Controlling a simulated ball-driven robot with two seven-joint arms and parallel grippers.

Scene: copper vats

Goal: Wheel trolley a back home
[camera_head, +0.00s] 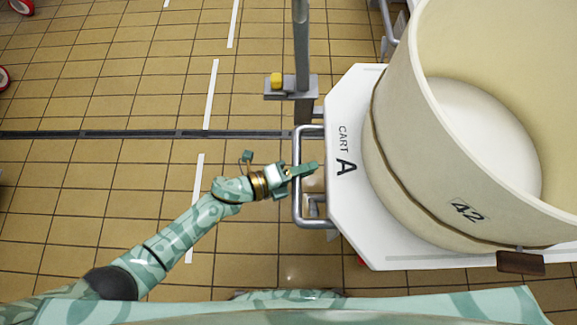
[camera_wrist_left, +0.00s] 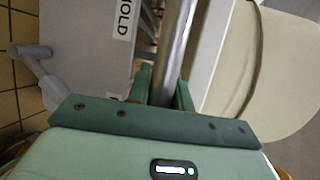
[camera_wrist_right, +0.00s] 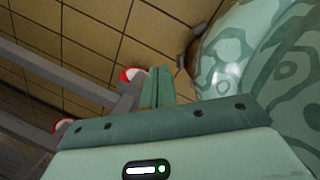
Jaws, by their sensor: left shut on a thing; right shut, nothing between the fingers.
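Trolley a is a white cart (camera_head: 345,215) marked "CART A" at the right of the head view, with a grey tube handle (camera_head: 298,205) on its left end. A large cream tub (camera_head: 400,150) labelled 42 stands on it. My left gripper (camera_head: 308,169) is shut on the handle. In the left wrist view the handle bar (camera_wrist_left: 172,60) passes between the fingers. My right gripper (camera_wrist_right: 158,86) shows only in its wrist view, shut and empty, beside my own patterned body. Most of the cart's wheels are hidden under its deck.
A grey post with a yellow knob (camera_head: 277,80) stands by the cart's far left corner. A dark floor channel (camera_head: 150,134) and white dashes (camera_head: 211,95) cross the tiles. Red wheels (camera_head: 22,6) show at the top left.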

